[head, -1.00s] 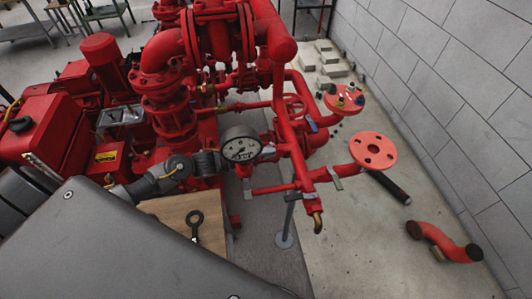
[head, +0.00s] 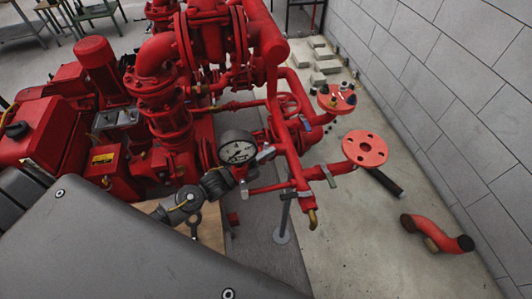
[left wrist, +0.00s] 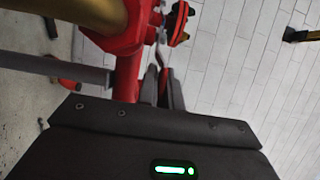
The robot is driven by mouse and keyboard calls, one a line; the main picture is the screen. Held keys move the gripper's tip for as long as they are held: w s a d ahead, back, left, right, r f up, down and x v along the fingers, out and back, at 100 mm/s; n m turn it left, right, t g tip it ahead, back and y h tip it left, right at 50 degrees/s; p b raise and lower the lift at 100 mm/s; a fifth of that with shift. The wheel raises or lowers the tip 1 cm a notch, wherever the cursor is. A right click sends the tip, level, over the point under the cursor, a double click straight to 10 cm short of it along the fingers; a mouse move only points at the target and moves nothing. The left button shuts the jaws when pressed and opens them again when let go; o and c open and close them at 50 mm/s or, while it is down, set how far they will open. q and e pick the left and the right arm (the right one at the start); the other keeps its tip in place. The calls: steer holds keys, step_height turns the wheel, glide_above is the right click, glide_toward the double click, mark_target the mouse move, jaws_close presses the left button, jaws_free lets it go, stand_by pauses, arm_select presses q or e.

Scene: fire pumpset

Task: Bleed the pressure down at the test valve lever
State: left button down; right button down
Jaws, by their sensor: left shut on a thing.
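A red pipe (head: 296,170) with a brass outlet (head: 313,218) pointing down stands to the right of the gripper. My right gripper is not in view.
Red pump pipework fills the middle. A red flange (head: 365,148) stands to the right. A bent red pipe piece (head: 436,233) lies on the floor near the grey block wall (head: 450,90).

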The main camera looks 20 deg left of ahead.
arm_select(q)
steer(key=c, duration=1.6)
jaws_free()
steer(key=shift+o, duration=0.2)
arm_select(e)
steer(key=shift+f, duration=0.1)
